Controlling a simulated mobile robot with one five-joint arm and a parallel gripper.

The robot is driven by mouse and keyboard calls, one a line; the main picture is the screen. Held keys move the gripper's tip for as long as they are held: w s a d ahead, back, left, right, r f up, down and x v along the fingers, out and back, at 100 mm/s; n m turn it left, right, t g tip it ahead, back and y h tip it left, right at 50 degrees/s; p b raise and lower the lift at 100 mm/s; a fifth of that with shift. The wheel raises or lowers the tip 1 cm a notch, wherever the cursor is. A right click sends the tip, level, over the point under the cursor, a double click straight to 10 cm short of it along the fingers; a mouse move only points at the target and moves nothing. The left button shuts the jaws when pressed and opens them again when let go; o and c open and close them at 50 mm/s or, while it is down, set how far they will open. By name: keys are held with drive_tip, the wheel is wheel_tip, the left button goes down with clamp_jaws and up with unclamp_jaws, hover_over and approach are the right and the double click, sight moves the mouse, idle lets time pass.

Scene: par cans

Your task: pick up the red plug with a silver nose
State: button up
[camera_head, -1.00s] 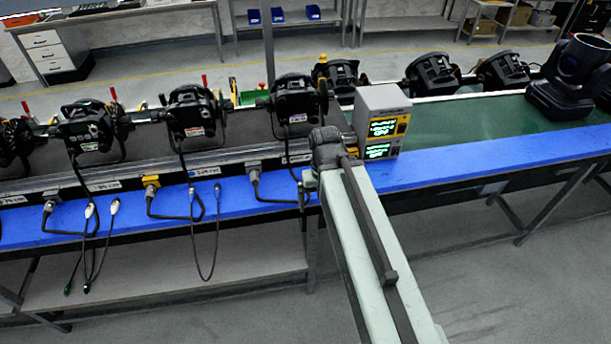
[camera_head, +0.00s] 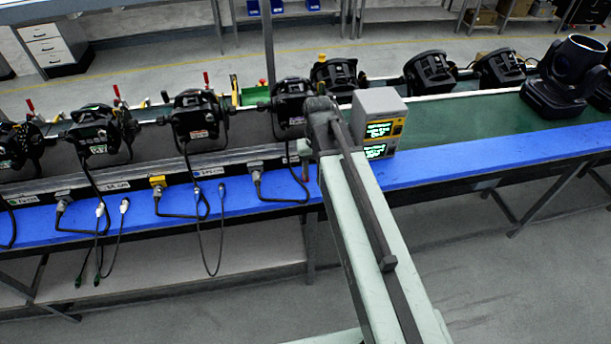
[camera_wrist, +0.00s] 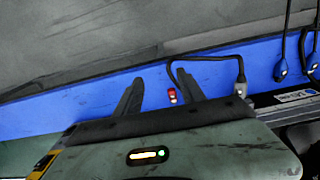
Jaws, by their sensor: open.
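The red plug (camera_wrist: 172,92) is small in the wrist view, with a pale silver end. It lies on the blue bench strip at the end of a black cable. My gripper (camera_wrist: 159,78) is open, with its two dark fingers pointing toward the blue strip. In the picture the plug shows between the fingers, nearer the right one. I cannot tell the height gap, and nothing is held.
The blue bench strip (camera_head: 450,168) runs across the head view. Par cans (camera_head: 198,115) stand behind it with hanging cables. A grey box with green displays (camera_head: 380,115) stands just right of my arm. In the wrist view a grey connector (camera_wrist: 240,84) sits right of the plug.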

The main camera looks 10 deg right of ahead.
drive_tip(key=w+f+b, duration=0.1)
drive_tip(key=w+f, duration=0.1)
drive_tip(key=w, duration=0.2)
drive_tip(key=w+a+f+b, duration=0.1)
drive_tip(key=w+f+b, duration=0.1)
drive_tip(key=w, duration=0.2)
drive_tip(key=w+f+b, duration=0.2)
drive_tip(key=w, duration=0.2)
drive_tip(key=shift+w+a+f, duration=0.15)
drive_tip(key=shift+w+a, duration=0.05)
drive_tip(key=shift+s, duration=0.2)
wheel_tip(320, 180, down, 8)
drive_tip(key=b, duration=0.8)
drive_tip(key=shift+s+d, duration=0.15)
drive_tip(key=shift+r, duration=0.35)
clamp_jaws()
